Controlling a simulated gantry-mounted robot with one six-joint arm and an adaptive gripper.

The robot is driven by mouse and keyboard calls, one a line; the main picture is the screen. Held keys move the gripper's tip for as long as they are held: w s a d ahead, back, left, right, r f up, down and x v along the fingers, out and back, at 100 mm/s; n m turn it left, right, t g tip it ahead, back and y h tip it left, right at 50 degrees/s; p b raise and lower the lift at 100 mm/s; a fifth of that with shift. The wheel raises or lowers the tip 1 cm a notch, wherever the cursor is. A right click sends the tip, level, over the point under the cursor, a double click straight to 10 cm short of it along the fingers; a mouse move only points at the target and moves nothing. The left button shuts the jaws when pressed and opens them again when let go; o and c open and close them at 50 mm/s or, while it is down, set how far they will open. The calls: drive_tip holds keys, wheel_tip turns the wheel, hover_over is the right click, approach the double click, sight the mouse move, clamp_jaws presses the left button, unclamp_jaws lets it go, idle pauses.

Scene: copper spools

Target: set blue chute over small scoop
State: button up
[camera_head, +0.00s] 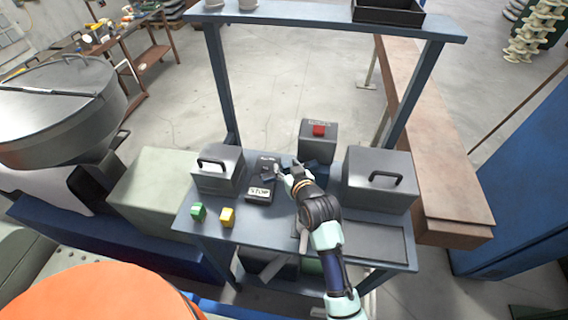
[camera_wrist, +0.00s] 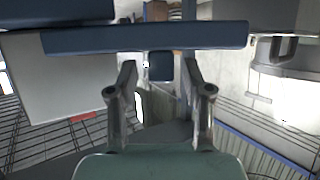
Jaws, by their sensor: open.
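My gripper (camera_head: 286,172) is over the back middle of the blue table, its fingers pointing back and left. In the wrist view its two fingers are apart, with nothing clearly held. A small dark blue block (camera_wrist: 160,66) shows between the fingertips, below a long blue bar (camera_wrist: 145,37); I cannot tell whether either is the blue chute. In the head view a small blue-grey piece (camera_head: 312,164) lies behind the gripper, partly hidden by it. I cannot make out the small scoop for certain.
Grey handled boxes stand at the table's left (camera_head: 218,180) and right (camera_head: 380,190). A box with a red button (camera_head: 318,130) is behind. A STOP-labelled box (camera_head: 259,191), a green cube (camera_head: 198,211) and a yellow cube (camera_head: 227,217) are left of my arm. A shelf (camera_head: 300,15) spans overhead.

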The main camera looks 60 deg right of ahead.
drive_tip(key=shift+x, duration=0.85)
drive_tip(key=shift+c, duration=0.2)
clamp_jaws()
